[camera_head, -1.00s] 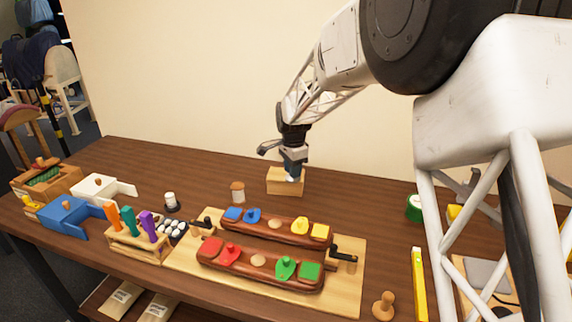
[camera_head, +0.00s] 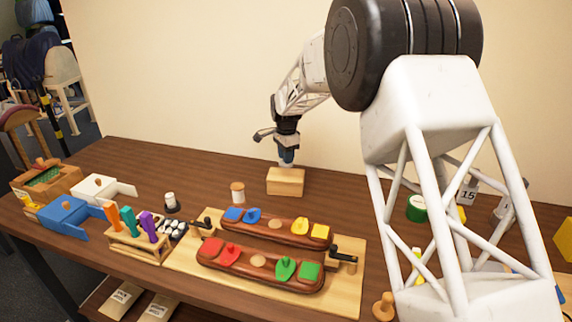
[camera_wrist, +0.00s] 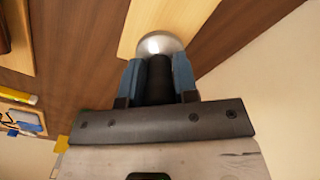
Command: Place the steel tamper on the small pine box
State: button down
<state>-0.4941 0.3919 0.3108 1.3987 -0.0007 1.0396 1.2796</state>
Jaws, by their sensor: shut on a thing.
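The small pine box (camera_head: 285,182) stands on the brown table near the wall. In the wrist view its pale top (camera_wrist: 188,18) lies under the fingers. My gripper (camera_head: 287,161) is over the box in the head view. Its blue fingers (camera_wrist: 160,75) are shut on the dark handle of the steel tamper. The tamper's round, shiny steel base (camera_wrist: 160,44) shows beyond the fingertips, against the box top's end. In the head view the tamper is barely visible between fingers and box. I cannot tell whether its base touches the box.
A wooden cork-like piece (camera_head: 238,192) stands left of the box. In front is a board (camera_head: 345,290) with two saddle-like holders carrying coloured pieces. A tool rack (camera_head: 140,240) and a blue box (camera_head: 68,215) stand left. A green roll (camera_head: 417,208) is at right.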

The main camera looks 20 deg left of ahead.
dwell(0.3)
jog(key=shift+f, duration=1.75)
jog(key=shift+f, duration=0.1)
jog(key=c, duration=0.9)
grip_release()
notch_tip(320, 180, up, 12)
jog(key=shift+r, duration=0.1)
